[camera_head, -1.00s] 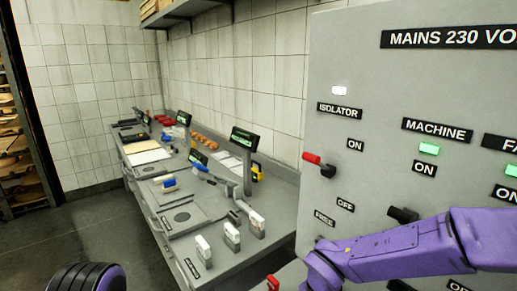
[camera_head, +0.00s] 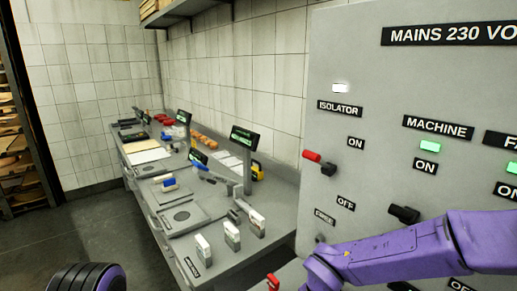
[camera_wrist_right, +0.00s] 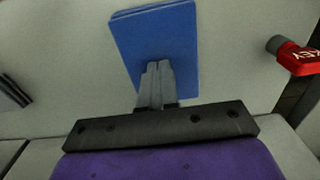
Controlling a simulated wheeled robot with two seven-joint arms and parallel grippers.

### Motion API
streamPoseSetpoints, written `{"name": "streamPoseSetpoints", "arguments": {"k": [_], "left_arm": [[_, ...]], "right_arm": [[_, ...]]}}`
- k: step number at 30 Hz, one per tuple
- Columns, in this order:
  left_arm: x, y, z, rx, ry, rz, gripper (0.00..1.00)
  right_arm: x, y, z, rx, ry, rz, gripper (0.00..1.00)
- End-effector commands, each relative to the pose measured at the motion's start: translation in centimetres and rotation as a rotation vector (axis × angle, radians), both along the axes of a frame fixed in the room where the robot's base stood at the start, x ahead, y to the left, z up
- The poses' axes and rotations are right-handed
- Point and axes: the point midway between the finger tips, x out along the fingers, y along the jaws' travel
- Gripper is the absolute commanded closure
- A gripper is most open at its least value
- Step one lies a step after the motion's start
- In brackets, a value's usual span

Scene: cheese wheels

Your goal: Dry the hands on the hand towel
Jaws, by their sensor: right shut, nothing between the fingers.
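A flat blue rectangle (camera_wrist_right: 155,40), which looks like the hand towel, lies against a pale grey surface in the right wrist view. My right gripper (camera_wrist_right: 158,68) is shut and empty, its fingertips overlapping the lower middle of the blue rectangle. I cannot tell whether they touch it. In the head view my purple right arm comes in from the right in front of the grey panel, and its gripper is hidden below. The blue rectangle is not visible there. My left gripper is out of view.
A red KEY tag (camera_wrist_right: 296,54) sits right of the blue rectangle. The grey mains panel (camera_head: 330,60) with levers, including a red-tipped one (camera_head: 313,156), stands close on the right. A grey bench (camera_head: 215,256) with switches and small displays runs along the tiled wall. Floor at left is clear.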

Motion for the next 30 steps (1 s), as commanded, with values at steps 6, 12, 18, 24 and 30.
{"name": "streamPoseSetpoints", "arguments": {"k": [6,12,18,24,30], "left_arm": [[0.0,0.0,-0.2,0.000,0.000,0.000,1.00],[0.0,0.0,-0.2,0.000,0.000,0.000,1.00],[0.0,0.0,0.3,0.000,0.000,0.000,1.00],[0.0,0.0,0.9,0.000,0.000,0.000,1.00],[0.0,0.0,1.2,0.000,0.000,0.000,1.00]], "right_arm": [[0.0,0.0,-0.5,0.000,0.000,0.001,1.00],[0.0,0.0,-0.6,0.001,-0.001,0.001,1.00],[0.5,0.0,-0.5,0.001,0.001,0.000,1.00],[1.2,-0.1,-0.5,0.001,0.001,-0.001,1.00],[1.7,-0.2,-0.6,0.000,0.000,0.000,1.00]]}}
